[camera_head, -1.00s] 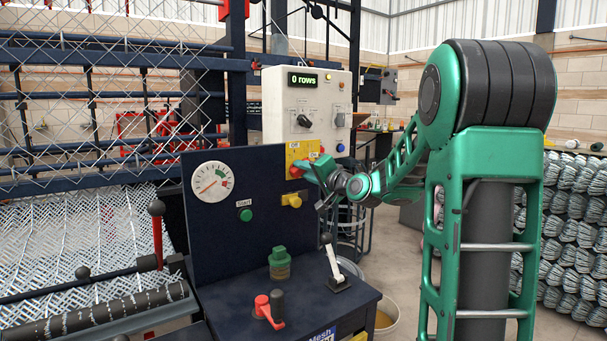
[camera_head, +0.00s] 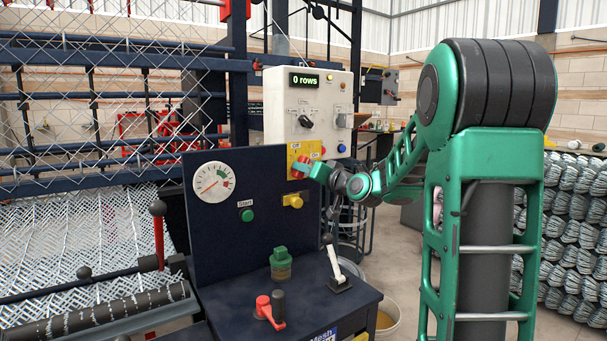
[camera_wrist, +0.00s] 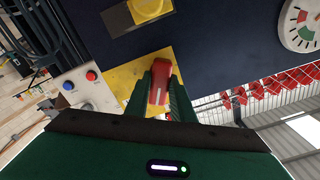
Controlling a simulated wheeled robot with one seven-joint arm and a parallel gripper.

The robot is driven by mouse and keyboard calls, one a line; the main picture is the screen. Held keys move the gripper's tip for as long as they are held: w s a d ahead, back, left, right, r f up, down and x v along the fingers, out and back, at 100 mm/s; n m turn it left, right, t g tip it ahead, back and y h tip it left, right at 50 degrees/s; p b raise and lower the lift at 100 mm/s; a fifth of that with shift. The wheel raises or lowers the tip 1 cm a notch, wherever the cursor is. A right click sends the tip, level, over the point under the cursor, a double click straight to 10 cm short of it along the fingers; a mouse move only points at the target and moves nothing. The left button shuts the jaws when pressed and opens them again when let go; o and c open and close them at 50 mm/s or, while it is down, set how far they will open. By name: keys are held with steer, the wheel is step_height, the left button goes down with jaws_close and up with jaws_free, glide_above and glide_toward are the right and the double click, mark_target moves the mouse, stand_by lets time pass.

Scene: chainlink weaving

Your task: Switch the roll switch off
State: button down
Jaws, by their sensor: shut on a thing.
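The roll switch is a red knob (camera_wrist: 160,82) with a white line, on a yellow plate (camera_head: 293,152) labelled "Off" at left and "On" at right in the head view. The plate also shows in the wrist view (camera_wrist: 125,80). My gripper (camera_wrist: 162,88) is shut on the red knob, one green finger on each side. In the head view my gripper (camera_head: 306,168) reaches the plate from the right and covers much of the knob, so I cannot tell its exact setting there.
A white control box (camera_head: 340,95) reading "0 rows" stands behind. A dark panel (camera_head: 250,175) bears a gauge (camera_head: 213,181), a green Start button (camera_head: 247,215) and a yellow knob (camera_head: 293,201). Levers (camera_head: 337,265) stand on the console below.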

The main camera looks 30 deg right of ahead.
steer(key=n, duration=0.5)
steer(key=shift+a+f+n, duration=0.15)
steer(key=shift+a+n, duration=0.05)
steer(key=shift+n, duration=0.1)
stand_by(0.4)
steer(key=c, duration=1.5)
jaws_free()
steer(key=shift+s, duration=0.15)
steer(key=s, duration=1)
steer(key=shift+s+d, duration=0.15)
steer(key=shift+s, duration=0.1)
